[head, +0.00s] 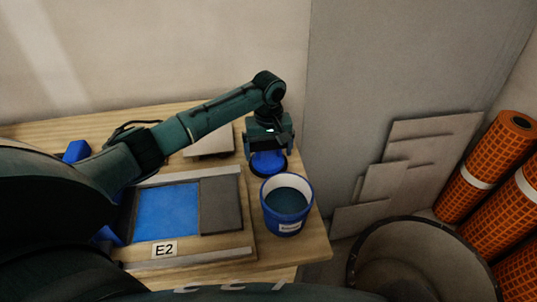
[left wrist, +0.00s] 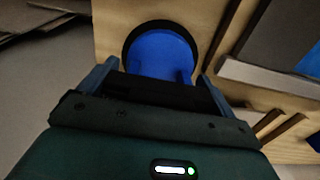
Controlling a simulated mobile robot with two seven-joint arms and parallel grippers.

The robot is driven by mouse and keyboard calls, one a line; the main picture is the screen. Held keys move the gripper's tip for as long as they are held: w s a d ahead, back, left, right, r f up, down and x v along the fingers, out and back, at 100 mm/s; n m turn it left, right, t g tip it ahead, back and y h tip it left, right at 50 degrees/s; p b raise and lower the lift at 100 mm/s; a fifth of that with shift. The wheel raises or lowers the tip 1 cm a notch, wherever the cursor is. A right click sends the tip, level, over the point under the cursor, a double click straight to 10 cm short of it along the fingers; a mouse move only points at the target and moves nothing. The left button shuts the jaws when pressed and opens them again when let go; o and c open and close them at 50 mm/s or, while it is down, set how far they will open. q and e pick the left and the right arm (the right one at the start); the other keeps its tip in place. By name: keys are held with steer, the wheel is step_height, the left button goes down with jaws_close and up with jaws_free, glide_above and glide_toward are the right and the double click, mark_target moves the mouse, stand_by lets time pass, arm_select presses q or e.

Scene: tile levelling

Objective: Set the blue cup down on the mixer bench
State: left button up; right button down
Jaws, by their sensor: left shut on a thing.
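My left gripper (head: 269,143) points down over the right part of a wooden bench (head: 315,240). It is shut on a blue cup (head: 268,160), partly hidden by the gripper. A black disc (head: 281,171) shows around the cup's lower end; I cannot tell whether the two touch. In the left wrist view the blue cup (left wrist: 160,52) is between the fingers of the left gripper (left wrist: 153,78), with the black disc (left wrist: 128,47) around it. My right gripper is not in view.
A blue bucket (head: 273,219) with a white rim, a label and dark content stands just in front of the cup. Left of it is a board with a blue tile (head: 167,211), a grey tile (head: 220,203) and an E2 label (head: 164,249). Orange rolls (head: 490,165) stand far right.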

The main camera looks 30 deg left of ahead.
arm_select(q)
steer(key=shift+f, duration=0.55)
steer(key=shift+f, duration=0.1)
steer(key=o, duration=0.8)
